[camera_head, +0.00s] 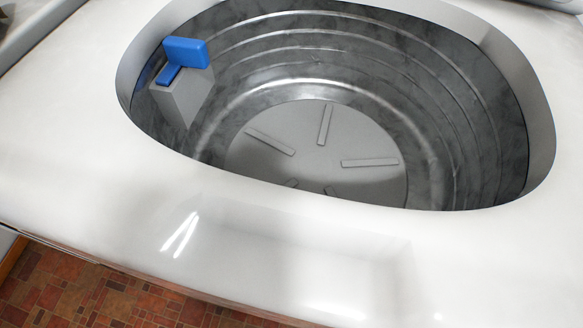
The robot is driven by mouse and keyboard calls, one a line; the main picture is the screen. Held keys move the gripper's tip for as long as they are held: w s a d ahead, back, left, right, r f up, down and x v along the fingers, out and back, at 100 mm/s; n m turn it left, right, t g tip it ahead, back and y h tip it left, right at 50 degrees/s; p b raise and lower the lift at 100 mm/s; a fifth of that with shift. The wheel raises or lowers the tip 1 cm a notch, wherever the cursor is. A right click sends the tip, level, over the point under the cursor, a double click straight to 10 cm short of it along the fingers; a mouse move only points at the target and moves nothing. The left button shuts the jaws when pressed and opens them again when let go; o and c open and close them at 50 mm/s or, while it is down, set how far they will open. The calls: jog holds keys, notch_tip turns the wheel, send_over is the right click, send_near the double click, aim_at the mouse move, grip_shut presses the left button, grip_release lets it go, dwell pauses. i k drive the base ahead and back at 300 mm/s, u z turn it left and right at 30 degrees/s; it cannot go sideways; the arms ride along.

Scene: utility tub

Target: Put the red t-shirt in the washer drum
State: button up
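The washer drum (318,150) is seen from above through a rounded opening. Its ribbed metal wall curves around a grey round bottom with several raised bars. The part of the drum that shows holds no clothing, and the near side of its bottom is hidden by the front rim. No red t-shirt is visible in this view. My gripper is not visible either.
The white washer top (240,225) surrounds the opening and is clear in front. A grey block (183,98) with a blue part (187,53) juts into the opening at the left. Reddish patterned floor (75,290) shows at the lower left.

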aim_at(355, 175)
jog(key=z, duration=0.25)
jog(key=i, duration=1.3)
jog(key=z, duration=0.2)
